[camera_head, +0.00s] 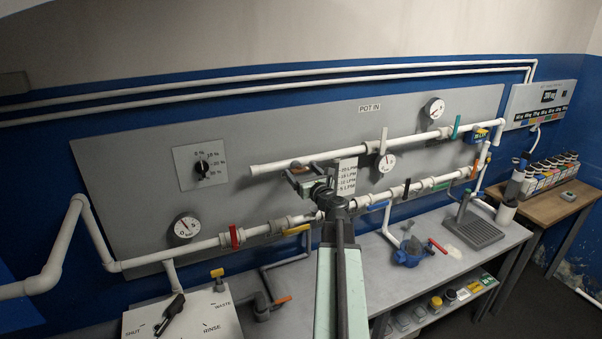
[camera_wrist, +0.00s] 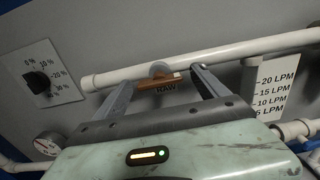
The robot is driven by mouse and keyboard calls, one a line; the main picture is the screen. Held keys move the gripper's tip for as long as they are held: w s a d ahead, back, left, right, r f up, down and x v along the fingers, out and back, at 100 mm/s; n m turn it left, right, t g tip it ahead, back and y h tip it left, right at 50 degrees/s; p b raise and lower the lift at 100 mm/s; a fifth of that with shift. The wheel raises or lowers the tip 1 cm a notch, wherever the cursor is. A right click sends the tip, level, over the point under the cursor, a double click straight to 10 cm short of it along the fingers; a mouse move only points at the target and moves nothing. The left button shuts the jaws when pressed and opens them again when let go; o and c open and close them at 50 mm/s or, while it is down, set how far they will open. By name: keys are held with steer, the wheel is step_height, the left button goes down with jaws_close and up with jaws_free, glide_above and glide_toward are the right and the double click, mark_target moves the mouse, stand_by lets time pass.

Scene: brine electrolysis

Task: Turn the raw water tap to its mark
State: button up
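The raw water tap (camera_wrist: 157,80) has an orange-brown bar handle on a round grey hub, on the white upper pipe, with the label RAW (camera_wrist: 166,88) just below it. The handle lies nearly level, its right end tilted slightly up. In the head view the tap (camera_head: 301,164) shows only partly above my gripper. My gripper (camera_wrist: 163,78) is open, its two grey fingers pointing at the panel on either side of the handle. I cannot tell whether either finger touches it. My gripper (camera_head: 305,178) partly covers this area in the head view. I cannot make out the tap's mark.
A white LPM scale (camera_head: 346,177) stands right of the tap. A percent dial (camera_head: 203,167) is to the left. The lower pipe (camera_head: 265,230) with coloured valve handles runs below, above a grey bench (camera_head: 380,270).

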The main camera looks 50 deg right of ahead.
steer(key=shift+w, duration=0.15)
steer(key=c, duration=1.3)
steer(key=shift+n, duration=0.4)
steer(key=n, duration=0.3)
steer(key=shift+f+n, duration=0.1)
steer(key=shift+n, duration=0.3)
steer(key=n, duration=1.3)
steer(key=shift+a+f+n, duration=0.1)
steer(key=shift+n, duration=0.2)
